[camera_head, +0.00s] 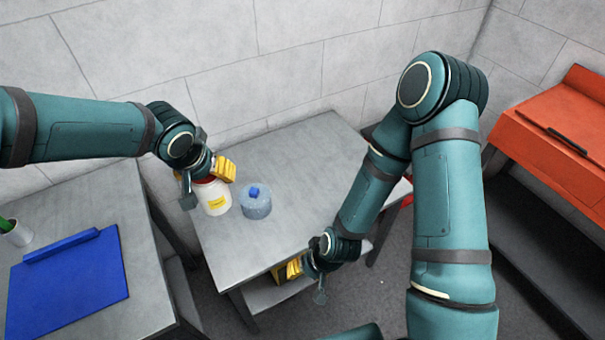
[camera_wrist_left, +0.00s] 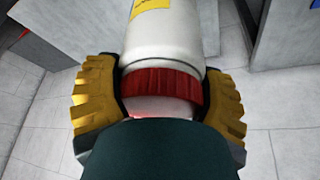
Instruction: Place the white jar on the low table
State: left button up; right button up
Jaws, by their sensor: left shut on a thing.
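The white jar (camera_head: 217,198) has a yellow label and a red lid; it also shows in the left wrist view (camera_wrist_left: 165,40). My left gripper (camera_head: 208,177) is shut on the jar, with its yellow fingers on both sides of the red lid (camera_wrist_left: 160,88). The jar appears over the left part of the grey low table (camera_head: 305,160); I cannot tell whether its base touches the top. My right gripper (camera_head: 303,270) is by the table's front edge, partly hidden by its own wrist, and its opening is unclear.
A blue-grey jar with a blue knob (camera_head: 256,203) stands right beside the white jar. A grey table (camera_head: 150,255) at left bears a blue board (camera_head: 70,285) and a cup (camera_head: 17,233). An orange bench (camera_head: 550,135) is at right. The table's back right is clear.

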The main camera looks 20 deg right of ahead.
aim_at(326, 176)
jog(key=i+l, duration=0.1)
jog(key=l, duration=0.3)
jog(key=i+l, duration=0.15)
jog(key=l, duration=0.2)
jog(key=i+l, duration=0.1)
jog(key=l, duration=0.3)
jog(key=i+l, duration=0.1)
jog(key=l, duration=0.3)
jog(key=i+l, duration=0.15)
jog(key=l, duration=0.25)
jog(key=i+l, duration=0.1)
jog(key=l, duration=0.25)
jog(key=i+l+z, duration=0.1)
jog(key=l, duration=0.3)
jog(key=i+l, duration=0.15)
jog(key=l, duration=0.25)
